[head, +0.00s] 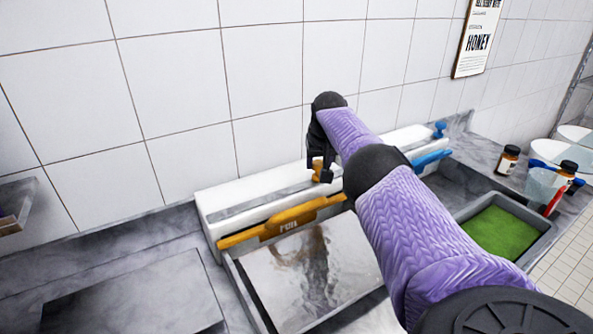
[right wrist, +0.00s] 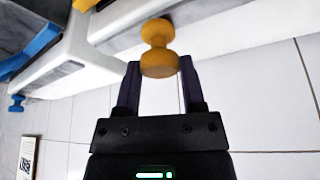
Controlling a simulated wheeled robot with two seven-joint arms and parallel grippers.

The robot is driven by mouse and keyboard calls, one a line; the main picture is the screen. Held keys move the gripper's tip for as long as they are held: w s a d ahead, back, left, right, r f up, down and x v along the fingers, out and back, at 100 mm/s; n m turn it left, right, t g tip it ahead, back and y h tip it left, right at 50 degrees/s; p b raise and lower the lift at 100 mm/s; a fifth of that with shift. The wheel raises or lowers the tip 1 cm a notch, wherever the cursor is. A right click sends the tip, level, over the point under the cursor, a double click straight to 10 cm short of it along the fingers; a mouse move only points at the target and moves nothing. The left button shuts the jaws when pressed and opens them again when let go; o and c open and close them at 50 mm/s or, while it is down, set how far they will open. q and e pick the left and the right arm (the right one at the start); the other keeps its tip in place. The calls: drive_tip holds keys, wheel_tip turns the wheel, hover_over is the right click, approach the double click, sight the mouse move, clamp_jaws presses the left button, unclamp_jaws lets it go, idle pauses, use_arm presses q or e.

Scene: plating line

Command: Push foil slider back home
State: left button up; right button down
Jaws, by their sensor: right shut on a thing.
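The foil slider's orange knob (head: 323,171) is at the long white dispenser box (head: 212,204) by the wall. My right gripper (head: 317,166) reaches over the box and is shut on this knob. In the right wrist view the spool-shaped knob (right wrist: 158,62) sits between the two dark fingers (right wrist: 160,85). An orange bar (head: 288,221) with a small label runs along the box's front. A shiny foil sheet (head: 310,268) lies in front of the bar. My right arm hides part of the box and foil. My left gripper is not in view.
A blue bar (head: 432,158) and blue knob (head: 439,129) are at the box's right end. The left counter (head: 130,295) is clear.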

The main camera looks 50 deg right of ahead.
sight(321, 161)
drive_tip(key=shift+d+f, duration=0.1)
drive_tip(key=shift+d, duration=0.05)
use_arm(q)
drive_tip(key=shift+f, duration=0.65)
use_arm(e)
drive_tip(key=shift+d, duration=0.1)
drive_tip(key=shift+c, duration=0.9)
unclamp_jaws()
drive_tip(key=p+v, duration=0.4)
drive_tip(key=shift+d+p, duration=0.15)
drive_tip(key=shift+p, duration=0.15)
use_arm(q)
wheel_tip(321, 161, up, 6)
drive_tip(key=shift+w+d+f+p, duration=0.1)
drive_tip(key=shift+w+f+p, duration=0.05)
drive_tip(key=shift+p, duration=0.25)
use_arm(e)
drive_tip(key=v, duration=0.6)
